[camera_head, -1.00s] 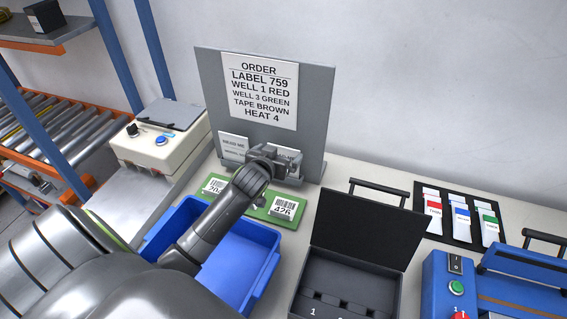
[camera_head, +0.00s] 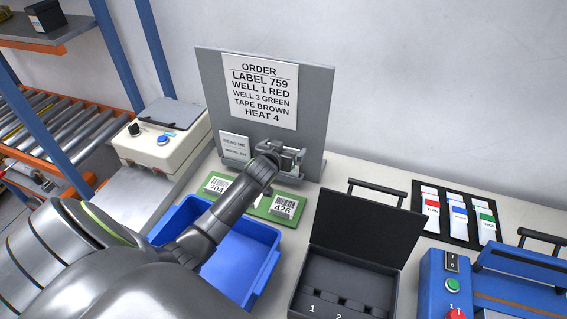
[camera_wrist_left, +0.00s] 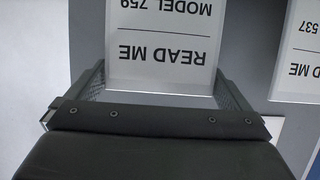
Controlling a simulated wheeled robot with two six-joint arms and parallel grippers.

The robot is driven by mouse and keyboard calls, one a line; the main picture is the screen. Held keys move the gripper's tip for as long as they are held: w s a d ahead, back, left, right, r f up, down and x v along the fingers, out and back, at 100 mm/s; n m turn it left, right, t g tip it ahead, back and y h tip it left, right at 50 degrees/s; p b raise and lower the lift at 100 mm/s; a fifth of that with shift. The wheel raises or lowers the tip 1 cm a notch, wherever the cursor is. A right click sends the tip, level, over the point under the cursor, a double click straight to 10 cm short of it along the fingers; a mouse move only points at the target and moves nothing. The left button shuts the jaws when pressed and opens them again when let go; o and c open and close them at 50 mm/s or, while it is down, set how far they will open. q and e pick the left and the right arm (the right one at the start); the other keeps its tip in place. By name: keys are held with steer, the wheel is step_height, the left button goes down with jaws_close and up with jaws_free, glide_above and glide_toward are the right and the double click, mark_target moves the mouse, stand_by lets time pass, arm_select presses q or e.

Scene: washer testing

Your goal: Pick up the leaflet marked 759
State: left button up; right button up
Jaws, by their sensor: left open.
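The leaflet marked 759 (camera_wrist_left: 165,45) is a white card reading "READ ME MODEL 759", upside down in the left wrist view. Its near edge lies between the two fingers of my left gripper (camera_wrist_left: 162,88), which is open, with a finger on either side. I cannot tell whether they touch it. In the head view my left gripper (camera_head: 290,154) is in front of the right side of the grey board and mostly hides this leaflet. A second leaflet, marked 537 (camera_wrist_left: 298,55), stands beside it; it also shows in the head view (camera_head: 234,147). My right gripper is not in view.
The grey board (camera_head: 312,90) carries an order sheet (camera_head: 259,90). Below my arm are a green mat (camera_head: 250,208) with labels and a blue bin (camera_head: 258,240). An open black case (camera_head: 365,235) stands to the right.

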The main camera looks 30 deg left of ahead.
arm_select(q)
steer(key=c, duration=0.9)
